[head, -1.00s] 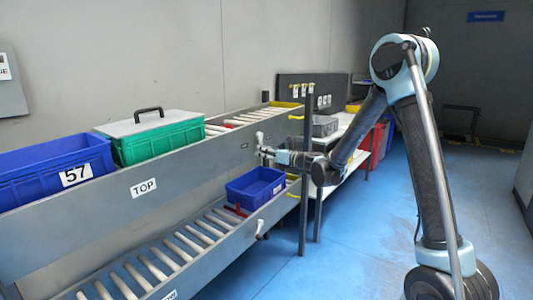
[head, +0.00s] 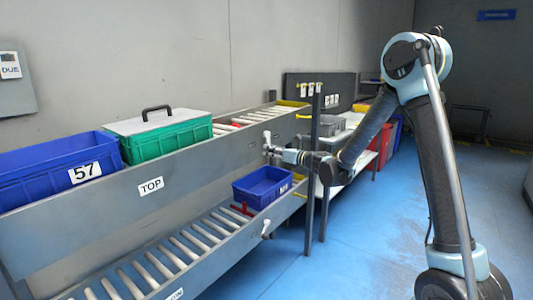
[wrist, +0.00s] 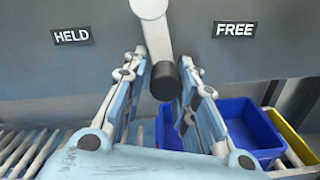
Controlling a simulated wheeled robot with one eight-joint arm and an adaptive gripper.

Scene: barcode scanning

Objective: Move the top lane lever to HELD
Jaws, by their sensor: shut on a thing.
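The top lane lever (wrist: 150,35) is a pale arm with a black knob (wrist: 163,80) on the side of the top lane (head: 150,187). It hangs down almost straight, between the HELD label (wrist: 71,36) on the left and the FREE label (wrist: 235,29) on the right. My gripper (wrist: 162,68) has its fingers on both sides of the lever near the knob and is shut on it. In the head view the lever (head: 266,137) is small, with my gripper (head: 271,149) at it.
The top lane carries a blue crate marked 57 (head: 50,167) and a green crate (head: 166,140) with a grey lid. Below, a blue bin (head: 263,187) sits on the lower roller lane (head: 180,250). Dark posts (head: 310,180) stand close to my arm. The blue floor at right is clear.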

